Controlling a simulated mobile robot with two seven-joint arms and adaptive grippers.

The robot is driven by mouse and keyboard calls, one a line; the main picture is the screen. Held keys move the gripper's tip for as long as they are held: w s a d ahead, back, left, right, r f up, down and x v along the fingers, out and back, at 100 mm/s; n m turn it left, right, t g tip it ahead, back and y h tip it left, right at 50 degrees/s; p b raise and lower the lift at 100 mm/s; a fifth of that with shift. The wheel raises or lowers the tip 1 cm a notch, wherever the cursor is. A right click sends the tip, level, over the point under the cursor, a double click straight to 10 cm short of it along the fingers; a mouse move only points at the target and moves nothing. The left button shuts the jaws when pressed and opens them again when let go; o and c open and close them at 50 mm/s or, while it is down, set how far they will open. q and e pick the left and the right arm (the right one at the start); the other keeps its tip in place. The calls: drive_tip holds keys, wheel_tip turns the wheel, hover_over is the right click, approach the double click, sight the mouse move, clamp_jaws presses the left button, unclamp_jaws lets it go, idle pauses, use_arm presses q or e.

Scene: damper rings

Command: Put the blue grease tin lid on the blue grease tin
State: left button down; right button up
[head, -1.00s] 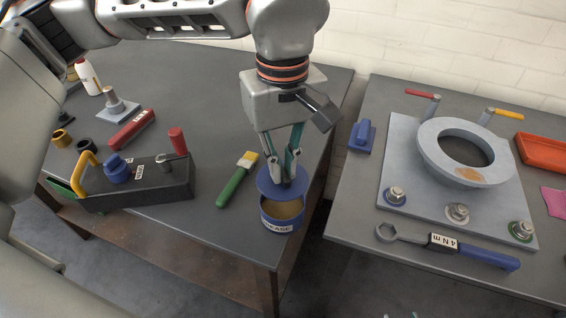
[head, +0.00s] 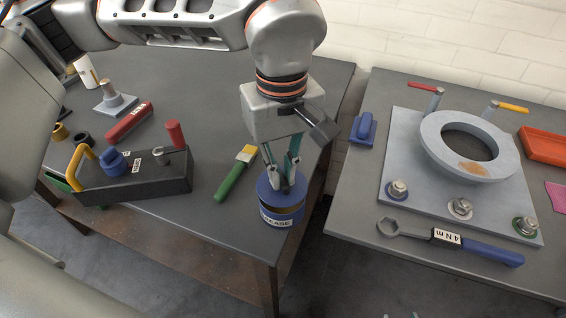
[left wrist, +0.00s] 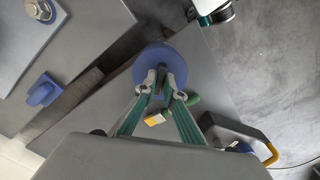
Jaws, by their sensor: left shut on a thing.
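The blue grease tin (head: 278,219), with a white label, stands upright at the front right corner of the left table. The blue lid (head: 268,192) is over its mouth, and a dark gap shows between lid and tin at the right, so the lid looks slightly tilted or not flush. My left gripper (head: 281,188) points down and is shut on the lid's upper side. In the left wrist view the round lid (left wrist: 154,58) sits between the fingertips (left wrist: 161,88) and hides the tin. My right gripper is not in view.
A green-handled brush (head: 232,180) lies left of the tin. A black toolbox with a yellow handle (head: 135,185) is further left. On the right table (head: 350,200) are a ring on a plate (head: 390,160) and a torque wrench (head: 480,250). A gap separates the tables.

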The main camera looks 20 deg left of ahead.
use_arm(q)
drive_tip(key=shift+f, duration=0.55)
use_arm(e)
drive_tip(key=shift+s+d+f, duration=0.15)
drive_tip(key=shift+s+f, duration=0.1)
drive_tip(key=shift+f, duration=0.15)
use_arm(q)
drive_tip(key=shift+f+b, duration=0.4)
drive_tip(key=shift+f, duration=0.3)
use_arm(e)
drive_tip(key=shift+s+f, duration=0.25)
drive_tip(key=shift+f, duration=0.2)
use_arm(q)
drive_tip(key=c, duration=2)
unclamp_jaws()
drive_tip(key=shift+c, duration=0.2)
wheel_tip(320, 180, up, 12)
drive_tip(key=shift+r, duration=0.1)
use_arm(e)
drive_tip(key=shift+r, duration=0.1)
